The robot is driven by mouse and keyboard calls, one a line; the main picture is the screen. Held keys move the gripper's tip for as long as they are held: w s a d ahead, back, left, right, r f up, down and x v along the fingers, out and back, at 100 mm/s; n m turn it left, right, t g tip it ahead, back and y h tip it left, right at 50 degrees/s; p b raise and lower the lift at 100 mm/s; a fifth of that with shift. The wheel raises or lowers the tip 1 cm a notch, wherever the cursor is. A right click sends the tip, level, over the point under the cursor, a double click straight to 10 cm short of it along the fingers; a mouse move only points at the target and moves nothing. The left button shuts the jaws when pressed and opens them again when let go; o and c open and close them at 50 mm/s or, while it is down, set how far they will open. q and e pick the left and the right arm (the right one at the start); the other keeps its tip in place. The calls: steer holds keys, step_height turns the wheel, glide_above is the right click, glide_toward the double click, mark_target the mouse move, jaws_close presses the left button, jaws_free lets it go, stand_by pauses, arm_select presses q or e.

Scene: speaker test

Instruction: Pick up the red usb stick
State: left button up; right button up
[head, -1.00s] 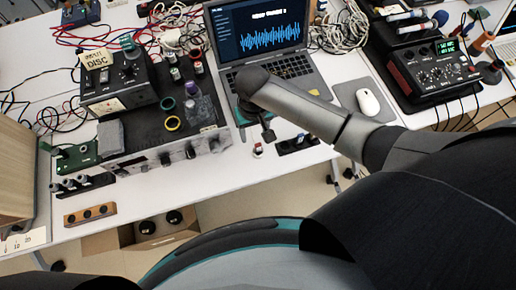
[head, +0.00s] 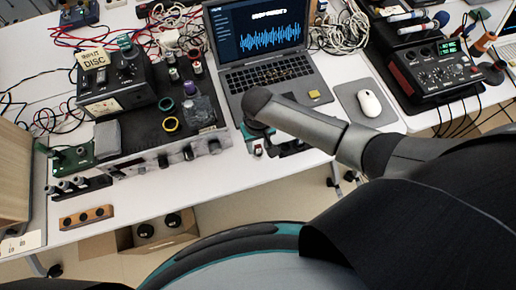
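A small red and white thing (head: 257,150), which looks like the red usb stick, is on the white table near its front edge, in front of the laptop. It is too small to make out well. My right arm comes in from the right, and my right gripper (head: 256,131) is just behind this thing in the picture, pointing down. The wrist hides most of the gripper, so I cannot tell whether its fingers are open or touch anything. My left gripper is not in view.
A laptop (head: 283,78) stands behind the gripper, with a mouse (head: 369,103) to its right. A black-topped device (head: 168,98) is close on the left. A dark strip (head: 290,147) lies right of the small thing.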

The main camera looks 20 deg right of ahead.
mark_target(258, 146)
jaws_close()
stand_by(0.3)
steer(key=shift+r, duration=0.1)
step_height(258, 146, up, 20)
steer(key=p, duration=0.5)
